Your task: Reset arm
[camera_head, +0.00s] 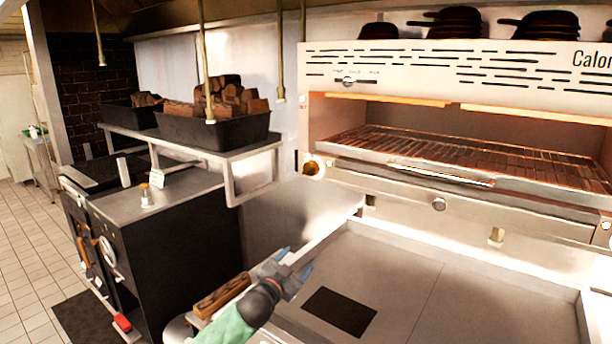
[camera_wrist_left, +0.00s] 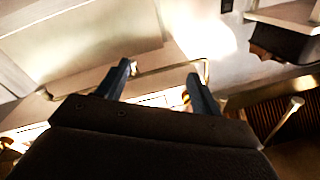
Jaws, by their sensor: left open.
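My left gripper (camera_head: 294,266) is in the lower middle of the head view, above the left part of the steel counter. Its two blue fingers are apart with nothing between them. In the left wrist view the open fingers (camera_wrist_left: 160,82) also stand apart, with pale metal surfaces beyond. My left arm, with a green sleeve, comes in from the bottom of the head view. My right gripper does not show in either view.
The steel counter (camera_head: 402,268) has a dark square plate (camera_head: 340,311). A grill oven (camera_head: 450,165) stands behind it, with black pans (camera_head: 455,20) on top. A wooden block (camera_head: 222,296) lies left of my arm. A shelf holds black bins (camera_head: 213,128) of wood. Tiled floor is clear at left.

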